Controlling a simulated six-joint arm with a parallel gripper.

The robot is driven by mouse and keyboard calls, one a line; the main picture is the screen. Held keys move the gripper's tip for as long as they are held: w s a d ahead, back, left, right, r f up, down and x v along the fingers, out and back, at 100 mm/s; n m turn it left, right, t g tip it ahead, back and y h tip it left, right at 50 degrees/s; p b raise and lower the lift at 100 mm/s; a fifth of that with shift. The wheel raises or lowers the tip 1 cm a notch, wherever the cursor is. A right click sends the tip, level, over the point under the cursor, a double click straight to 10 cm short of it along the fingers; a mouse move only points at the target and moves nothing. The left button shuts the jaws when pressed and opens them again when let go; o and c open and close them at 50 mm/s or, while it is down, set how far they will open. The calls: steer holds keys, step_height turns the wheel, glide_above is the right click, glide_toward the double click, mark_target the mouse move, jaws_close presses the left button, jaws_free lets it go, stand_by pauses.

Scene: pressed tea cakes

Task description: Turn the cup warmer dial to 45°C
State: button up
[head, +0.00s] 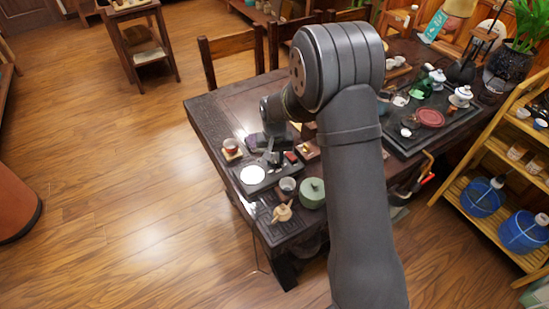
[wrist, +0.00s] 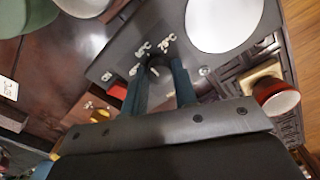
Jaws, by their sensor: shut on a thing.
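The cup warmer is a dark slab with a round white plate (head: 252,174) near the left end of the table. In the wrist view the white plate (wrist: 225,22) is at the top right. The dark dial (wrist: 157,63) sits on the slab, ringed by small white temperature marks (wrist: 143,48), too small to read surely. My gripper (wrist: 158,82) comes down over the dial, with a finger on each side, and is shut on it. The fingers hide part of the dial, and I cannot tell where its pointer stands. In the head view my gripper (head: 272,157) is beside the white plate.
A red cup (head: 231,146) stands behind the warmer; it also shows in the wrist view (wrist: 275,97). A small cup (head: 288,185), a green lidded pot (head: 312,193) and a tan teapot (head: 283,212) stand close in front. A tea tray with a red dish (head: 430,118) is farther right.

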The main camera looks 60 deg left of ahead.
mark_target(275, 161)
steer(key=n, duration=0.6)
steer(key=shift+n, duration=0.3)
steer(key=n, duration=0.5)
steer(key=shift+n, duration=0.3)
steer(key=o, duration=1)
steer(key=shift+r, duration=0.1)
step_height(275, 161, up, 17)
steer(key=shift+r, duration=0.15)
step_height(275, 161, down, 18)
steer(key=shift+r, duration=0.25)
stand_by(0.4)
